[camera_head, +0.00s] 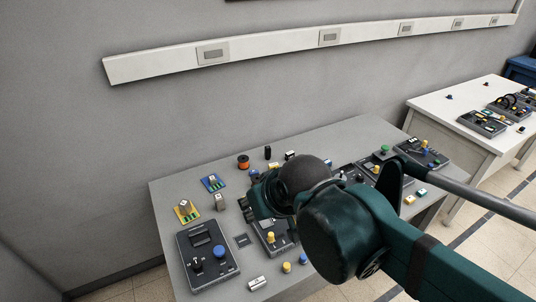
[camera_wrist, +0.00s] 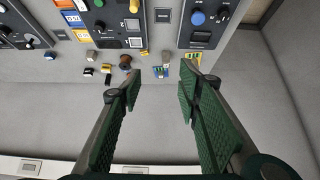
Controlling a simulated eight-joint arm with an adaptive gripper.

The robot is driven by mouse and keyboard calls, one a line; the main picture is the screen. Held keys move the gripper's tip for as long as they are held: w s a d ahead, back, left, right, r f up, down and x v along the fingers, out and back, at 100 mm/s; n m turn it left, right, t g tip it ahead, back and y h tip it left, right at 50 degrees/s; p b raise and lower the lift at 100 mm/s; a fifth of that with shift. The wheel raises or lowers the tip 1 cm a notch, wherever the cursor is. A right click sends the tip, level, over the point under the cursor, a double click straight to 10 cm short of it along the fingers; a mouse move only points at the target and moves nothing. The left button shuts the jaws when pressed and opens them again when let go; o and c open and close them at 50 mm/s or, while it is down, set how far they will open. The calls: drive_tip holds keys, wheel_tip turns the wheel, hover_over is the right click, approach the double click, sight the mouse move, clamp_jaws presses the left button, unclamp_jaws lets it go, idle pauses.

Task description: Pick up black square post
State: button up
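A small black post (camera_head: 267,152) stands upright near the back edge of the grey table in the head view, just right of an orange-brown spool (camera_head: 243,162). In the wrist view the spool (camera_wrist: 125,60) shows left of my fingers, with small dark parts near it; I cannot tell for sure which is the post. My gripper (camera_wrist: 160,73) is open, its two green fingers wide apart with nothing between them. In the head view it (camera_head: 259,197) is over the table, in front of the post and apart from it, partly hidden by my arm.
Blue board (camera_head: 212,183) and yellow board (camera_head: 186,211) with small parts lie at the left. A dark panel with a blue knob (camera_head: 219,250) is at the front left. Other dark panels and small blocks crowd the middle and right. A wall stands behind the table.

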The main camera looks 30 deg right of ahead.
drive_tip(key=w+d+r+m+g+h, duration=0.1)
drive_tip(key=w+d+r+m, duration=0.15)
drive_tip(key=w, duration=0.45)
drive_tip(key=w+d+r+m+g, duration=0.1)
drive_tip(key=w+d+r+m, duration=0.15)
drive_tip(key=w, duration=0.45)
drive_tip(key=m+g+h, duration=0.3)
drive_tip(key=m+g, duration=0.3)
drive_tip(key=m, duration=0.9)
hover_over(267, 148)
drive_tip(key=a, duration=0.2)
drive_tip(key=f, duration=2.8)
drive_tip(key=shift+w+a, duration=0.15)
drive_tip(key=shift+w, duration=0.15)
drive_tip(key=shift+h, duration=0.3)
